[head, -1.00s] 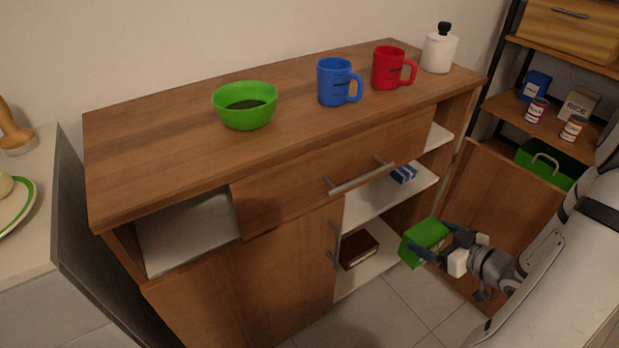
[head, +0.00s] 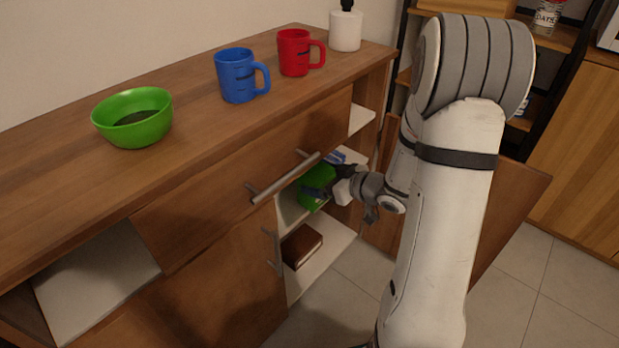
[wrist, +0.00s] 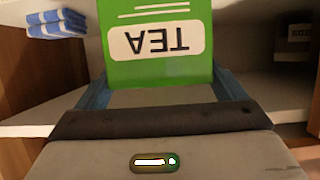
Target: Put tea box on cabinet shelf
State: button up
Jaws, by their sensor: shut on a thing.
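The green tea box (head: 316,188) is held by my gripper (head: 329,189) at the open side of the wooden cabinet (head: 217,199), level with its middle shelf. In the wrist view the tea box (wrist: 155,45) shows its TEA label upside down, between my gripper's blue fingers (wrist: 160,92). My gripper is shut on the box. The white middle shelf (wrist: 262,92) spreads behind and to both sides of the box. Whether the box touches the shelf cannot be told.
A blue-and-white striped cloth (wrist: 57,23) lies on the shelf at left, and a dark container (wrist: 294,40) stands at right. A brown book (head: 301,246) lies on the shelf below. A drawer handle (head: 284,178) juts out close to the box. Mugs and a bowl stand on top.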

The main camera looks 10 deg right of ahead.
aim_at(308, 174)
jog(key=shift+w+a, duration=0.65)
jog(key=shift+w, duration=0.25)
jog(key=b+x, duration=0.2)
jog(key=x, duration=0.1)
jog(key=shift+w+a+r, duration=0.1)
jog(key=shift+w+a, duration=0.15)
jog(key=shift+w, duration=0.05)
jog(key=shift+f+b, duration=0.3)
jog(key=shift+f, duration=0.05)
jog(key=shift+d+r, duration=0.1)
jog(key=o, duration=0.9)
jog(key=shift+o, duration=0.2)
